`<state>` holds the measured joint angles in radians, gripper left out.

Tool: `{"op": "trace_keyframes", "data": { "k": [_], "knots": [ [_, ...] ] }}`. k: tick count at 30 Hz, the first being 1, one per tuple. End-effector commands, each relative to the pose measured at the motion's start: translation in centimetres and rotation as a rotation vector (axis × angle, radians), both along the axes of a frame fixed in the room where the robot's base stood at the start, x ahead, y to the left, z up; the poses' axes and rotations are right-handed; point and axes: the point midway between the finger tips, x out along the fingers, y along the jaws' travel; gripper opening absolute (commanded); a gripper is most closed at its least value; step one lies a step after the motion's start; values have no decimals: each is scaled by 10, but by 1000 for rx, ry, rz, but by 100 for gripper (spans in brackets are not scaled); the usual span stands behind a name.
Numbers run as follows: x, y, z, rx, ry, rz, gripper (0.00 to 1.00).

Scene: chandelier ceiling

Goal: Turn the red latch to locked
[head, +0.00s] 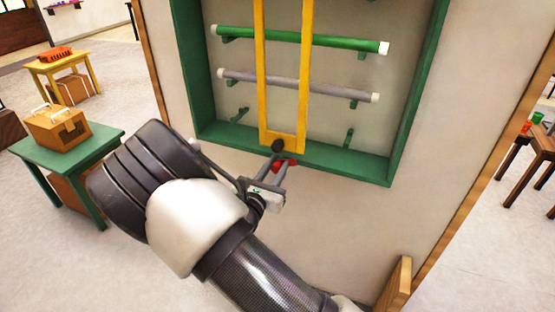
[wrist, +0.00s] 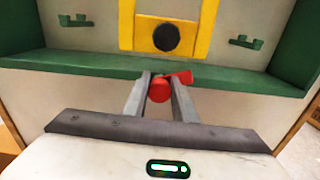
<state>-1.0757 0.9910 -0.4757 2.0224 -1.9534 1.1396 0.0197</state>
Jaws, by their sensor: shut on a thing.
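The red latch (wrist: 159,88) is a round red knob with a short arm pointing right, on the lower edge of the green frame (wrist: 90,68). In the head view the latch (head: 290,163) is partly hidden by my gripper (head: 274,162). In the wrist view my gripper (wrist: 160,90) has its two grey fingers on either side of the red knob, shut on it. A yellow frame (wrist: 126,25) with a black round knob (wrist: 166,38) hangs just above the latch.
Inside the green frame are a green bar (head: 300,38) and a grey bar (head: 320,88) on small green brackets. A green table (head: 100,140) with a wooden box (head: 55,127) stands at the left. A dark wooden table (head: 540,145) stands at the right.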

Motion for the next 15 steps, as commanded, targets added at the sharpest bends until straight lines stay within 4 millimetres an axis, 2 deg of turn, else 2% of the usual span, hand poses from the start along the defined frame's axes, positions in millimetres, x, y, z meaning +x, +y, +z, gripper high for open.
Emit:
{"op": "trace_keyframes", "data": {
  "k": [1, 15],
  "knots": [
    [0, 0, 4, -43, 18, 1, 2],
    [1, 3, 2, -463, 169, 1, 2]
  ]
}}
